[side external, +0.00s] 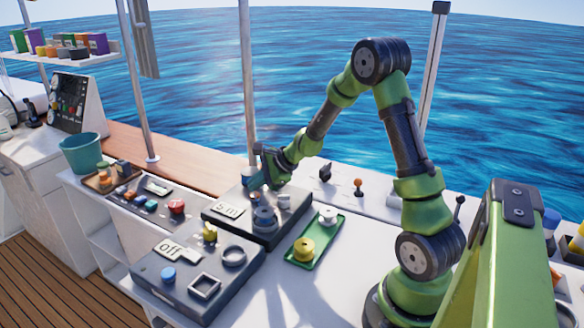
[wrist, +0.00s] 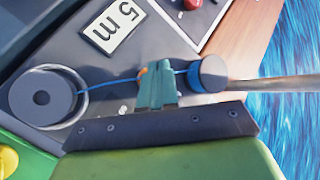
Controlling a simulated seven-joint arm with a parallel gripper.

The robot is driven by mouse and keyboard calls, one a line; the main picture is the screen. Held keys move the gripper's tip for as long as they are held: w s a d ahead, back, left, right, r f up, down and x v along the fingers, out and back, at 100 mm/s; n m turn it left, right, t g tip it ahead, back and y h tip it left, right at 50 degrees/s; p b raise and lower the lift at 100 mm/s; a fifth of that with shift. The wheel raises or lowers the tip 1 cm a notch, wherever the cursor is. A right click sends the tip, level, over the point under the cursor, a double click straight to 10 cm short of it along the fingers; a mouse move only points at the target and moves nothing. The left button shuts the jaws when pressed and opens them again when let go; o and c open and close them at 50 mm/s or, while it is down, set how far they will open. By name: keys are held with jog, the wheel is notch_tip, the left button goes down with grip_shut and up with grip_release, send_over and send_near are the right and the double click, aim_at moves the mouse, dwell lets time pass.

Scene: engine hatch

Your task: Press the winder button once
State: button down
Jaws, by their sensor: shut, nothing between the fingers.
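The winder is a dark box (side external: 278,236) with a "5 m" label (side external: 229,210), which also shows in the wrist view (wrist: 115,27). A grey spool (side external: 264,219) sits on it; the wrist view shows this spool (wrist: 42,97) with a blue line running to a grey post (wrist: 213,73). My gripper (side external: 257,184) is over the far left part of the box. Its teal fingers (wrist: 155,66) are shut and empty. A small orange part (wrist: 143,71), perhaps the button, shows at the fingertips, mostly hidden by them. I cannot tell whether they touch it.
A green tray (side external: 288,258) with a yellow spool (side external: 304,248) and a white spool (side external: 328,216) lies right of the winder. In front is an "off" panel with a blue button (side external: 168,275). Left is a panel with a red button (side external: 177,207). A teal bucket (side external: 82,154) stands farther left.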

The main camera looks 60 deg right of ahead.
aim_at(257, 195)
jog(key=shift+r, duration=0.1)
jog(key=shift+r, duration=2.4)
jog(key=s+a+r+n+g, duration=0.1)
jog(key=s+a+r+n, duration=0.5)
jog(key=s+a+n, duration=0.4)
jog(key=s+a+r+n, duration=0.5)
jog(key=s+a+n, duration=0.4)
jog(key=s, duration=0.3)
jog(key=shift+s+a+r+n+g, duration=0.25)
jog(key=shift+a+r+n+g, duration=0.15)
jog(key=shift+n, duration=0.4)
